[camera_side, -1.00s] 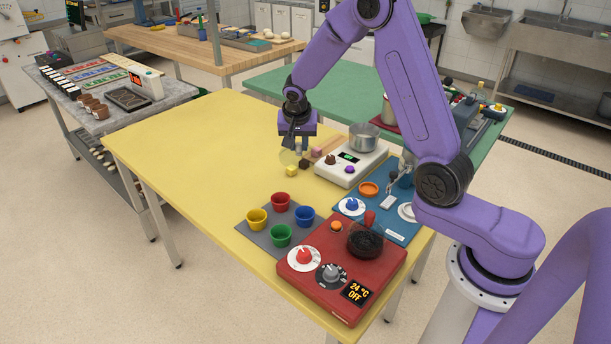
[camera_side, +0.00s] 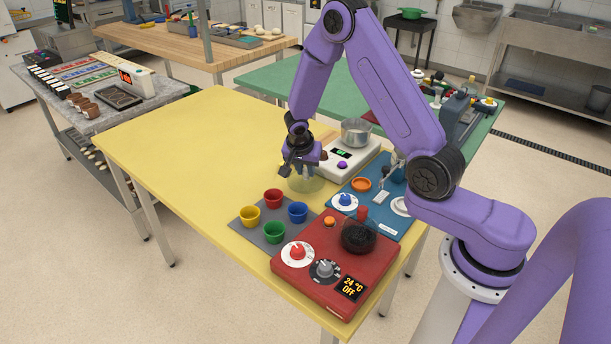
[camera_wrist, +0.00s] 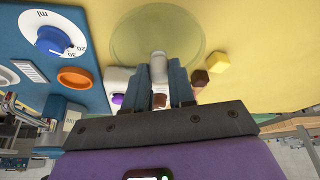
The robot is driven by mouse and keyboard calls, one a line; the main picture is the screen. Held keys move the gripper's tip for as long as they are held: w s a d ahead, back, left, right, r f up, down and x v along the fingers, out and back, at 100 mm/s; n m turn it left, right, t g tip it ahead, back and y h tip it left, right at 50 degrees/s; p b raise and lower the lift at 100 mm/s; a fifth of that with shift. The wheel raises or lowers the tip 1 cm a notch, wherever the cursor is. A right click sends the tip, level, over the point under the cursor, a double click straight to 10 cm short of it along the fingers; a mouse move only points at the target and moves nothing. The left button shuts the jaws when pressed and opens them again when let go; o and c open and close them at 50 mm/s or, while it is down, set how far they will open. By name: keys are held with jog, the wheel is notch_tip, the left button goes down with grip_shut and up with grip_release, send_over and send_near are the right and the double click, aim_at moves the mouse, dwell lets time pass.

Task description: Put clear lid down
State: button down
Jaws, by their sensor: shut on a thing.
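The clear lid (camera_side: 305,184) is a see-through round disc, hard to make out against the yellow table. My gripper (camera_side: 303,172) is shut on it, above the yellow table between the cups and the white scale. In the wrist view the lid (camera_wrist: 157,28) spreads beyond my fingertips (camera_wrist: 163,72), and its pale knob sits between them. The lid looks roughly level. I cannot tell whether its rim touches the table.
A yellow cube (camera_wrist: 217,63) lies beside the lid. Coloured cups (camera_side: 273,198) stand on a grey mat (camera_side: 243,228) in front. The white scale (camera_side: 338,163) holds a metal pot (camera_side: 356,131). A blue board (camera_side: 380,217) is at right. The table's left side (camera_side: 190,150) is clear.

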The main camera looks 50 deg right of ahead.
jog(key=shift+f, duration=1.25)
jog(key=shift+f, duration=0.15)
jog(key=c, duration=0.9)
grip_release()
jog(key=shift+c, duration=0.2)
jog(key=s+a+r+n+y, duration=0.1)
jog(key=s+a+r+n, duration=0.3)
jog(key=r, duration=0.4)
jog(key=s+a+r+n, duration=0.3)
jog(key=a+r, duration=0.4)
jog(key=s+a+r+n+y, duration=0.1)
jog(key=s+r+n, duration=0.1)
jog(key=s+n, duration=0.7)
jog(key=s+a+r+n+g+y, duration=0.1)
jog(key=s+a+r+n+y, duration=0.1)
jog(key=s+n, duration=0.8)
jog(key=s+r, duration=0.1)
jog(key=s, duration=0.6)
jog(key=shift+a+g+y, duration=0.3)
